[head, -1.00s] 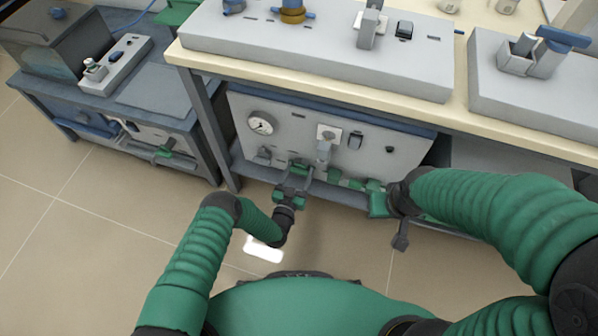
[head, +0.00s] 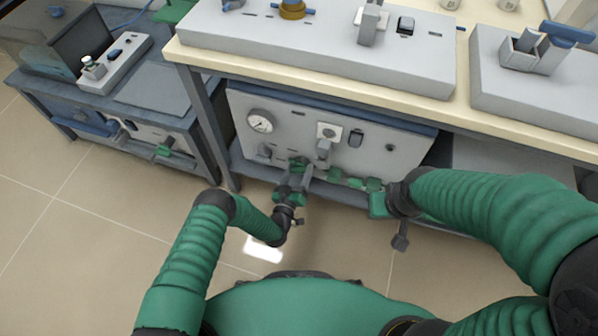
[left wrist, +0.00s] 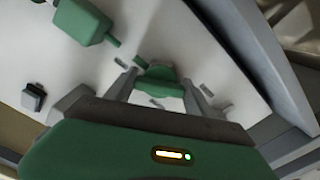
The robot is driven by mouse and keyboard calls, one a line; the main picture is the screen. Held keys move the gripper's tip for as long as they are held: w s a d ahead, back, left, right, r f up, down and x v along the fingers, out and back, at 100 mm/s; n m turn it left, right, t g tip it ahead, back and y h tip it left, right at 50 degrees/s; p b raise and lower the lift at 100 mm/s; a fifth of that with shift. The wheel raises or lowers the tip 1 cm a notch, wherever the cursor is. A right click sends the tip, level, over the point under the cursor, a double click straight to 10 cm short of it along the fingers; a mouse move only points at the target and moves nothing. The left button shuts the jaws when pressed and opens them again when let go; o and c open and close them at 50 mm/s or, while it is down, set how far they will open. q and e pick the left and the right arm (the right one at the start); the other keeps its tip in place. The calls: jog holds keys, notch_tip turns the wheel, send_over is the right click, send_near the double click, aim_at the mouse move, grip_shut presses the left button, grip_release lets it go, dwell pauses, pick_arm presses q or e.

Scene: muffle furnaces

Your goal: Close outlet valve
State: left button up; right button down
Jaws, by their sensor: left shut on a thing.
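A grey-white panel (head: 330,118) with several fittings stands under the bench. A green valve handle (head: 299,162) sits low on its front, partly hidden by my left gripper (head: 300,174). The left wrist view shows the green handle (left wrist: 160,82) between the two grey fingers of my left gripper (left wrist: 160,94), which is shut on it. My right gripper (head: 374,188) is by the lower right of the panel, near other green fittings (head: 345,180). Its fingers are too small and covered to tell whether they are open.
A second, lower unit (head: 110,110) stands at the left. The tiled floor (head: 100,220) is clear.

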pick_arm(q)
jog(key=n+b, duration=0.1)
jog(key=n, duration=0.5)
jog(key=shift+a+n+b, duration=0.15)
jog(key=shift+n+b, duration=0.15)
jog(key=shift+b, duration=0.1)
jog(key=n+b, duration=0.2)
jog(key=n, duration=0.3)
jog(key=shift+a+n, duration=0.1)
jog(key=shift+n, duration=0.3)
jog(key=o, duration=1.4)
jog(key=shift+f, duration=0.1)
